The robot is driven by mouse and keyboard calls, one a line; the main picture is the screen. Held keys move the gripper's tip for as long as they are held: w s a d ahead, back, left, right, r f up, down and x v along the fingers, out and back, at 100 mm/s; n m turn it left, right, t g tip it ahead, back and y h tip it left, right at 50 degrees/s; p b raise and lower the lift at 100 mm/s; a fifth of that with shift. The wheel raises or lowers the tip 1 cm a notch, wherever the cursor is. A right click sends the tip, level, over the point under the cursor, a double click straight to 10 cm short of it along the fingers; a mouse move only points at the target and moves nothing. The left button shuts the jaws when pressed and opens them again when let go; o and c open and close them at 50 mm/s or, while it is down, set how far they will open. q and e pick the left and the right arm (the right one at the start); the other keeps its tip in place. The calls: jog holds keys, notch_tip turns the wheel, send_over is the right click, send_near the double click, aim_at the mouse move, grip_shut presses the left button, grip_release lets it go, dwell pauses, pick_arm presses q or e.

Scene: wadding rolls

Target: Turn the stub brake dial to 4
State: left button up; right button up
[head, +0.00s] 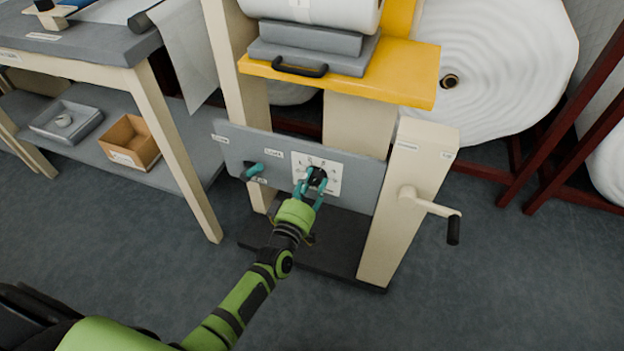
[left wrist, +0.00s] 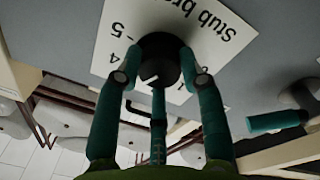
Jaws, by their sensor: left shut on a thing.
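The stub brake dial (head: 317,175) is a round black knob on a white numbered plate (head: 333,185), fixed to the grey panel of the cream stand. In the left wrist view the dial (left wrist: 158,52) sits between the teal fingers, with the plate (left wrist: 205,32) upside down behind it. A 4 and a 5 are legible at the left there; other numbers are partly covered. A small pale mark shows on the dial, but I cannot tell which number it points to. My left gripper (head: 312,184) is shut on the dial. My right gripper is not in view.
A teal-handled lever (head: 252,171) is on the same panel, left of the dial. A crank (head: 432,205) juts out at the right. A yellow shelf (head: 400,75) overhangs the panel. A workbench (head: 90,47) stands at the left. The floor in front is clear.

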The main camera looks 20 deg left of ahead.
pick_arm(q)
jog(key=m, duration=0.1)
jog(key=m+p, duration=0.1)
jog(key=m, duration=0.1)
jog(key=m+p, duration=0.1)
jog(key=m, duration=0.1)
jog(key=shift+a+r, duration=0.25)
jog(key=shift+a, duration=0.05)
jog(key=shift+w+m+p, duration=0.15)
jog(key=shift+m+p, duration=0.25)
jog(key=shift+m, duration=0.8)
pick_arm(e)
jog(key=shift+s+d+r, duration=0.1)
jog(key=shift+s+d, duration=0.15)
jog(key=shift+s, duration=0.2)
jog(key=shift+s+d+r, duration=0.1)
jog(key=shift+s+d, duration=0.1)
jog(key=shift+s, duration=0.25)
pick_arm(q)
jog(key=shift+r, duration=0.15)
jog(key=o, duration=1.1)
jog(key=shift+o, duration=0.2)
jog(key=shift+d, duration=0.1)
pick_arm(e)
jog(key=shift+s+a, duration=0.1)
